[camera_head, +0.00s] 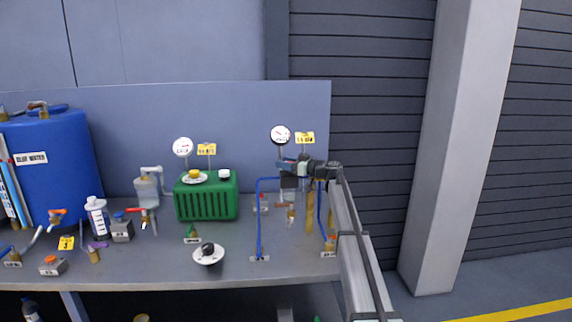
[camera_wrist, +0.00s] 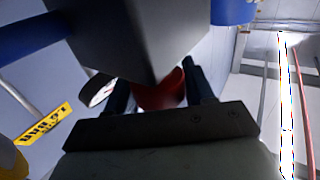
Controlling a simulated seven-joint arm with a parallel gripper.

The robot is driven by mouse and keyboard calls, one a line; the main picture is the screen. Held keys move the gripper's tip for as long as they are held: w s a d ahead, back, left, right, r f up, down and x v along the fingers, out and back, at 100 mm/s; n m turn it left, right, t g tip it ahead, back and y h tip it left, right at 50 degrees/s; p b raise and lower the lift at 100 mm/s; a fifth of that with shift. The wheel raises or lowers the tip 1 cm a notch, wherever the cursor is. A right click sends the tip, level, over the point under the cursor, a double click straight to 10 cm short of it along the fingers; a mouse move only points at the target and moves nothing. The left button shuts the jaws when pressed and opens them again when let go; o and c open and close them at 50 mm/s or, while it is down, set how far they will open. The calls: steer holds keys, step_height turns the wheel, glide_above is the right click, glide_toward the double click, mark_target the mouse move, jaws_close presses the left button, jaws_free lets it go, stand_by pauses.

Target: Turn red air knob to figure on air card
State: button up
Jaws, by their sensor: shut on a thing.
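The red air knob (camera_wrist: 160,95) is between the two dark fingers of my gripper (camera_wrist: 155,85) in the wrist view, just under a dark grey box-shaped body (camera_wrist: 140,35). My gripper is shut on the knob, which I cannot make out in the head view. In the head view my gripper (camera_head: 287,167) is at the right end of the bench, below a round white gauge (camera_head: 281,135). A yellow card (camera_head: 305,138) stands right of that gauge. A yellow card (camera_wrist: 45,125) also shows at left in the wrist view. Its figure is not clearly readable.
Blue pipes (camera_head: 258,220) stand upright around my gripper. A green ribbed tank (camera_head: 207,201) with another gauge (camera_head: 183,147) and card (camera_head: 206,149) is to the left. A blue drum (camera_head: 60,165) and several small valves and bottles fill the bench's left. A white dial (camera_head: 208,258) is near the front edge.

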steer(key=shift+c, duration=1.1)
steer(key=m+t+h, duration=0.2)
steer(key=t+h, duration=0.1)
steer(key=shift+s+m, duration=0.1)
steer(key=shift+m, duration=0.3)
steer(key=m+t+h, duration=0.1)
steer(key=h, duration=0.1)
steer(key=m+t+h, duration=0.1)
steer(key=m+h, duration=0.1)
steer(key=m+t+h, duration=0.1)
steer(key=h, duration=0.1)
steer(key=shift+w+d+m+t, duration=0.3)
steer(key=shift+d+t, duration=0.05)
steer(key=shift+t, duration=0.05)
steer(key=shift+d+m+t+h, duration=0.1)
steer(key=shift+m+t+h, duration=0.2)
steer(key=shift+m+h, duration=0.75)
steer(key=shift+n+h, duration=0.25)
steer(key=o, duration=1)
steer(key=shift+w, duration=0.1)
